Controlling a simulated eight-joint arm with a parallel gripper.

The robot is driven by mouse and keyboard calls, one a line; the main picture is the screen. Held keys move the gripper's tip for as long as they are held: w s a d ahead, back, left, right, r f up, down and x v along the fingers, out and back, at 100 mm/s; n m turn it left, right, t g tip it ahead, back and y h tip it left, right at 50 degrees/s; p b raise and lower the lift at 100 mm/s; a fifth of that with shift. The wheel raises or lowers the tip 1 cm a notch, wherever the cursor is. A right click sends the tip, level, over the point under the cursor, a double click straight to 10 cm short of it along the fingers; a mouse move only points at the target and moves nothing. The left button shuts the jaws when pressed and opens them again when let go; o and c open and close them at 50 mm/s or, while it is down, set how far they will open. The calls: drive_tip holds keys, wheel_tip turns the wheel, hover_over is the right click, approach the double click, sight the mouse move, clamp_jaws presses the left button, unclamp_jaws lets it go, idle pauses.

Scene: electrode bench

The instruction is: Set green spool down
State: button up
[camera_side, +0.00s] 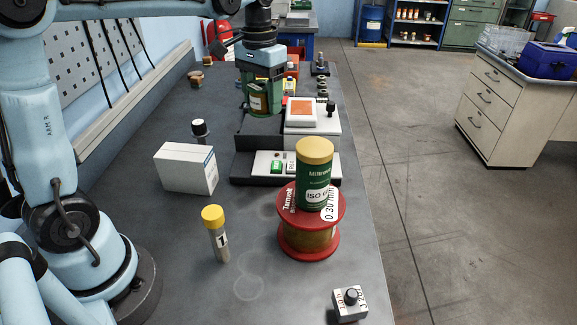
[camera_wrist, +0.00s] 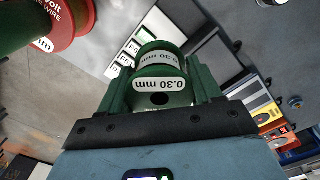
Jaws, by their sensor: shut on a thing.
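The green spool (camera_wrist: 160,72) is between the green fingers of my gripper (camera_wrist: 158,98) in the wrist view, with white "0.30 mm" labels on it. In the side view my gripper (camera_side: 262,92) hangs over the far half of the bench with the green spool (camera_side: 258,101) in its jaws. A copper-coloured winding and a pale label show there. The spool appears to be above the bench device, but its exact height is hard to tell. The fingers hide part of it.
A device with an orange-topped pad (camera_side: 302,109) and green button stands below and beside my gripper. Nearer are a white box (camera_side: 186,168), a yellow-capped tube (camera_side: 216,240), and a red spool (camera_side: 308,238) with a green canister (camera_side: 314,178) on it. The left-centre bench is clear.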

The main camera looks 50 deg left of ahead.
drive_tip(key=w+a+f+n, duration=0.1)
drive_tip(key=w+a, duration=0.3)
drive_tip(key=a, duration=0.4)
drive_tip(key=n, duration=0.4)
hover_over(212, 125)
wheel_tip(212, 125, down, 9)
drive_tip(key=shift+a+f, duration=0.1)
drive_tip(key=shift+f, duration=0.15)
drive_tip(key=shift+w+f, duration=0.1)
drive_tip(key=shift+f, duration=3.05)
drive_tip(key=shift+f, duration=0.6)
drive_tip(key=o, duration=1.6)
